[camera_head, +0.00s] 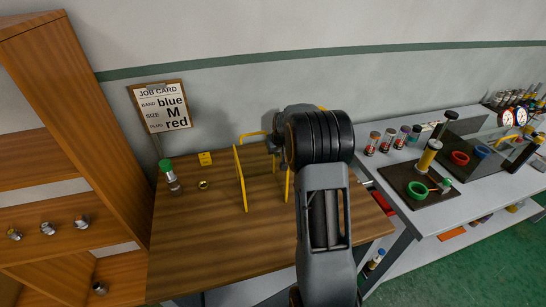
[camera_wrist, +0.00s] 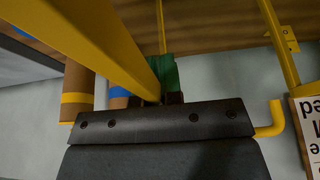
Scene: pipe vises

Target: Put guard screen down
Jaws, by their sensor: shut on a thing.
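The guard screen shows as a yellow frame (camera_head: 240,178) standing over the wooden bench in the head view, with a second yellow upright partly behind my arm. A clear pane cannot be made out. In the wrist view its yellow bar (camera_wrist: 105,45) runs close past the camera to my gripper (camera_wrist: 161,98). My gripper is shut on the frame. A bent yellow end (camera_wrist: 274,118) sticks out to the right of the gripper body. In the head view my gripper (camera_head: 272,145) is mostly hidden by my arm. Whether the frame's lower ends touch the bench is unclear.
On the wooden bench (camera_head: 190,245) stand a green-capped bottle (camera_head: 172,178), a brass ring (camera_head: 203,185) and a yellow block (camera_head: 205,158). A grey bench (camera_head: 405,160) with several jars is at right. The bench's front left is clear.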

